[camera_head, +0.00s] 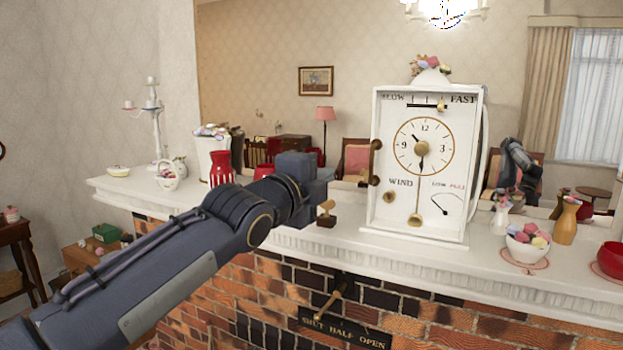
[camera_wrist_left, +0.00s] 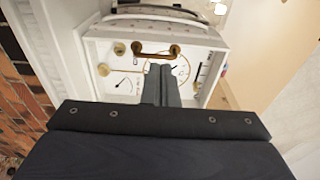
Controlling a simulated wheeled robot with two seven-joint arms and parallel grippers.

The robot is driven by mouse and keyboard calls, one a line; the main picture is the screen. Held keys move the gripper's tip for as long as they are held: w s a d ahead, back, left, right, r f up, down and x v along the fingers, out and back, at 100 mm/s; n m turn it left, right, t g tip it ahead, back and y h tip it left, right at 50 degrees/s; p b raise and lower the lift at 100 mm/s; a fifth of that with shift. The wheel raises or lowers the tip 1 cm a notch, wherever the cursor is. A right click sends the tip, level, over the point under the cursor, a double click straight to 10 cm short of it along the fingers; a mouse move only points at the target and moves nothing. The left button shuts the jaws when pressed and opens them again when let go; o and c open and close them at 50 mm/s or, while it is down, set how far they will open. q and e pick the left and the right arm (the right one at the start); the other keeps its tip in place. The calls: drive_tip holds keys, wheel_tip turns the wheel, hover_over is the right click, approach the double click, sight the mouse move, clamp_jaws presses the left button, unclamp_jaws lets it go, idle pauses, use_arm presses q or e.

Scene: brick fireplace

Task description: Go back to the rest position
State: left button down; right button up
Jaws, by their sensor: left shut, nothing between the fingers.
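My left arm comes in from the left, and its gripper (camera_head: 318,180) hangs above the mantel, left of the white clock (camera_head: 388,215). The gripper is small in the head view and partly hidden by its own wrist. In the left wrist view the two dark fingers (camera_wrist_left: 161,72) lie together, shut and empty. They point toward the clock's white case (camera_wrist_left: 215,38), which shows brass knobs, a dial and a brass handle (camera_wrist_left: 155,49). They overlap the clock in the picture; no contact can be made out. My right gripper is in neither view.
The white mantel (camera_head: 300,240) carries a small wooden-handled stamp-like piece (camera_head: 326,215), a red vase (camera_head: 221,167), a flower bowl (camera_head: 528,244), a wooden vase (camera_head: 566,222) and a red bowl (camera_head: 613,260). A brass lever (camera_head: 329,303) sticks out from the brick below. A mirror stands behind.

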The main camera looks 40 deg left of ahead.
use_arm(q)
drive_tip(key=shift+s+a+f, duration=0.1)
drive_tip(key=shift+s+a, duration=0.1)
drive_tip(key=shift+s, duration=0.25)
drive_tip(key=shift+s+a, duration=0.2)
drive_tip(key=shift+s, duration=0.25)
drive_tip(key=s+d+f+n+g+h, duration=0.2)
drive_tip(key=s+d+f+n+g, duration=0.2)
drive_tip(key=f, duration=0.8)
drive_tip(key=s+d+f+n+g+h, duration=0.2)
drive_tip(key=s+d+f+n+g, duration=0.2)
drive_tip(key=s+d+f+n, duration=0.3)
drive_tip(key=s+d+f+n+g+h, duration=0.2)
drive_tip(key=s+d+f+n+g, duration=0.2)
drive_tip(key=f, duration=1.2)
drive_tip(key=s+d+n, duration=0.2)
drive_tip(key=s+n, duration=0.1)
drive_tip(key=s, duration=0.1)
drive_tip(key=shift+s+d+f, duration=0.15)
drive_tip(key=shift+s+f, duration=0.15)
drive_tip(key=shift+f, duration=0.1)
